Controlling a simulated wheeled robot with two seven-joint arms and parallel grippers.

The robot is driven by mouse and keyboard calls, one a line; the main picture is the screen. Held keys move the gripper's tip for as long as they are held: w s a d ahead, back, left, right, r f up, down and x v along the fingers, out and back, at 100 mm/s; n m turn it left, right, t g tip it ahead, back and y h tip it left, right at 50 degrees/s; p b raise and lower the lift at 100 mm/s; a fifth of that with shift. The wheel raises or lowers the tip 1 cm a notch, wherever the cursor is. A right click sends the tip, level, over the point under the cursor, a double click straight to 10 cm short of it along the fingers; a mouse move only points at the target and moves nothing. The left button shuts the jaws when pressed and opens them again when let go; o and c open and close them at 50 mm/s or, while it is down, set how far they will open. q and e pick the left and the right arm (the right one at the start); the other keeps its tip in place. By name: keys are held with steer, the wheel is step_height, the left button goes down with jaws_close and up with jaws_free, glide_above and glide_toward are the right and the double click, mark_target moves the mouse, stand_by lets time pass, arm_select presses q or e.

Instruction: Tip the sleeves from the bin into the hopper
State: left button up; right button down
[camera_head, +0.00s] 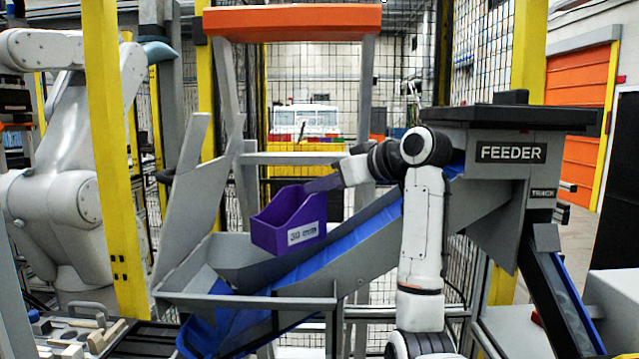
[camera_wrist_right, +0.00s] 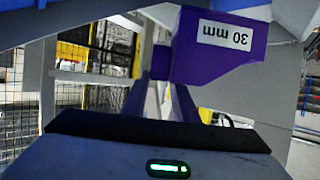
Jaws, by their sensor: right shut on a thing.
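The purple bin (camera_head: 288,222) with a white label hangs in the air over the grey hopper (camera_head: 190,270), apart from it. My right gripper (camera_head: 320,184) is shut on the bin's upper right side. The bin is close to upright with a slight tilt, its open top facing up. No sleeves can be made out inside it. In the right wrist view the bin (camera_wrist_right: 215,48) shows at the top, its "30 mm" label upside down, with the gripper's dark fingers (camera_wrist_right: 160,98) reaching to it. My left gripper is not in view.
A blue belt (camera_head: 330,255) climbs from the hopper to the feeder (camera_head: 510,155) at the right. A grey frame with an orange top bar (camera_head: 292,22) stands behind the bin. A yellow post (camera_head: 115,150) and a large white robot arm (camera_head: 70,200) stand at the left.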

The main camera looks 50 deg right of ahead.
steer(key=shift+w+a+r+n+t+h, duration=0.55)
steer(key=shift+a+r+n+h, duration=1.1)
steer(key=shift+a+n+h, duration=3.5)
steer(key=a+f+n+t+y+b, duration=0.1)
steer(key=a+f+n, duration=0.2)
steer(key=a, duration=0.3)
steer(key=w+a+f+n+t+y+b, duration=0.1)
steer(key=a+f+n+t, duration=0.1)
steer(key=a, duration=0.4)
steer(key=a+f+n+t+y, duration=0.1)
steer(key=a+f+n, duration=0.3)
steer(key=a+n, duration=0.2)
steer(key=shift+w+a+y+b, duration=0.15)
steer(key=shift+a+y+b, duration=0.25)
steer(key=shift+a, duration=0.1)
steer(key=shift+t, duration=0.25)
steer(key=shift+r, duration=0.15)
